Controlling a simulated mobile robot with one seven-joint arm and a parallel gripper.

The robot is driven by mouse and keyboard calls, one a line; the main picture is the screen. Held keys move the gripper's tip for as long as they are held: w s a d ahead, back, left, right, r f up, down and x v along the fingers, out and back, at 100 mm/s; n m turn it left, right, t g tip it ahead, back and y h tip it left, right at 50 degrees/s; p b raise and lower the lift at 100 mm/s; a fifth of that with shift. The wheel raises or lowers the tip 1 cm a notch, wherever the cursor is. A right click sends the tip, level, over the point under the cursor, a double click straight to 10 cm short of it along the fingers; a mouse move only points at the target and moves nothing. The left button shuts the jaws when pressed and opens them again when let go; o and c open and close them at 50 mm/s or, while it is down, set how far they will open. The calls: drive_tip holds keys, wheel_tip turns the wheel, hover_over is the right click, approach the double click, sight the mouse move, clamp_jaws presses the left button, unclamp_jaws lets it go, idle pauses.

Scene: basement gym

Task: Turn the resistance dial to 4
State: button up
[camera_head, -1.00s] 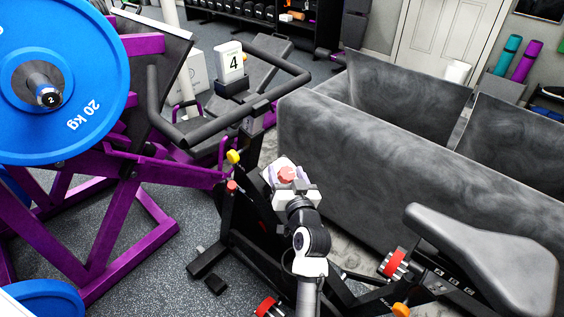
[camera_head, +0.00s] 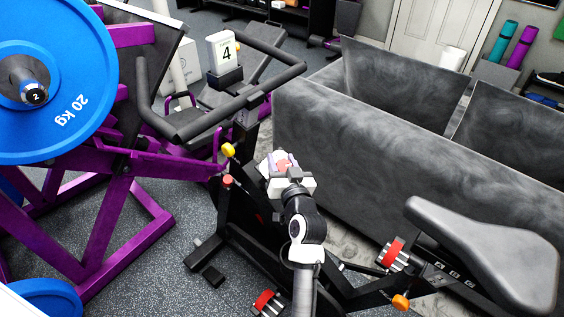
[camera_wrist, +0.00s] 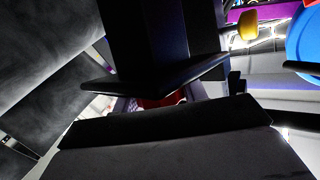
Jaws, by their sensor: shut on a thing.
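The exercise bike (camera_head: 255,215) stands in the middle of the head view. Its small white display (camera_head: 224,50) near the handlebars shows a 4. My gripper is shut on the dial. In the wrist view, a strip of the red dial (camera_wrist: 160,100) shows between the dark fingers of my gripper (camera_wrist: 155,99). The dial's markings and pointer cannot be read.
A yellow knob (camera_head: 228,150) and a small red knob (camera_head: 227,181) are left of my gripper. A purple rack (camera_head: 110,220) with blue weight plates (camera_head: 70,120) stands further left. A grey sofa (camera_head: 400,170) is close on the right, behind the bike's saddle (camera_head: 480,245).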

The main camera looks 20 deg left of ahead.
drive_tip(key=m+h+p, duration=0.1)
drive_tip(key=p, duration=0.2)
drive_tip(key=shift+r, duration=0.3)
drive_tip(key=shift+d+m+t+h+p, duration=0.1)
drive_tip(key=shift+m+t+h+p, duration=0.25)
drive_tip(key=shift+p, duration=0.5)
drive_tip(key=shift+w+f, duration=0.1)
drive_tip(key=shift+f, duration=0.1)
drive_tip(key=o, duration=1)
drive_tip(key=shift+f, duration=0.1)
